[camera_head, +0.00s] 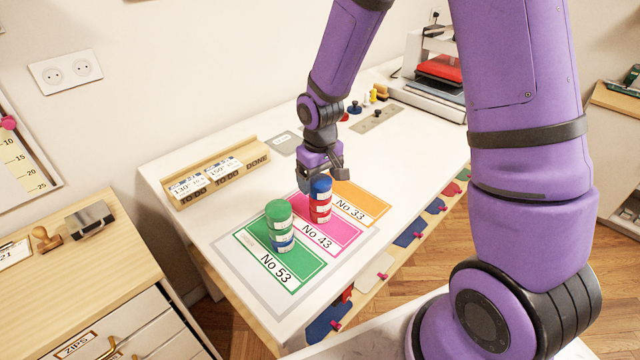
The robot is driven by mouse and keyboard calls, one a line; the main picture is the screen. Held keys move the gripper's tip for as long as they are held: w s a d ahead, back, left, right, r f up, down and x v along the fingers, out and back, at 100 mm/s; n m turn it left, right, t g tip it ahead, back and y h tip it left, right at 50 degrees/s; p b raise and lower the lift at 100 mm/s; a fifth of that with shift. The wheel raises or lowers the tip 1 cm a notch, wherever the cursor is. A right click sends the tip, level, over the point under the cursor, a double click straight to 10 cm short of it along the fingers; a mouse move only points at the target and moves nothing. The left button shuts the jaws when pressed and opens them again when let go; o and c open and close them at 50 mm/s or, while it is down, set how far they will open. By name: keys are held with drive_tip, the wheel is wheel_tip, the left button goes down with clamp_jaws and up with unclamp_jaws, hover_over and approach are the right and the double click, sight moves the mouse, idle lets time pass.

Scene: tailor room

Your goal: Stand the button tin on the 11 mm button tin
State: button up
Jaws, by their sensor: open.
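Two short stacks of round tins stand on coloured cards on the white table. On the pink No 43 card (343,233), a blue-topped tin (320,185) stands upright on a red tin (320,214). On the green No 53 card (262,251), a green-topped tin (279,211) stands over a tin with a blue lower part (283,246). The tins' size labels are too small to read, so I cannot tell which is the 11 mm one. My gripper (321,176) is open, pointing down at the top of the blue-topped tin; I cannot tell whether it touches.
The orange No 33 card (358,202) has no tin on its visible part. A wooden label rack (216,178) stands left of the cards. Small tools and a press (436,78) are at the far end. Coloured tags hang along the table's front edge. A drawer cabinet (75,262) stands left.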

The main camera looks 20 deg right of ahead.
sight(321, 180)
drive_tip(key=s+d+r+t, duration=0.1)
drive_tip(key=s+r, duration=0.2)
drive_tip(key=r, duration=0.5)
drive_tip(key=s+d+r+m+t, duration=0.1)
drive_tip(key=s+d+r, duration=0.15)
drive_tip(key=r, duration=0.55)
drive_tip(key=s+d+r+t, duration=0.1)
drive_tip(key=s+r, duration=0.3)
drive_tip(key=r, duration=0.4)
drive_tip(key=s+d+r+t, duration=0.1)
drive_tip(key=s+r, duration=0.2)
drive_tip(key=s, duration=0.4)
drive_tip(key=s+d+r+m+t, duration=0.1)
drive_tip(key=s+r, duration=0.2)
drive_tip(key=s, duration=0.3)
drive_tip(key=shift+s+d+m, duration=0.2)
drive_tip(key=shift+s+m, duration=0.1)
drive_tip(key=shift+s, duration=0.1)
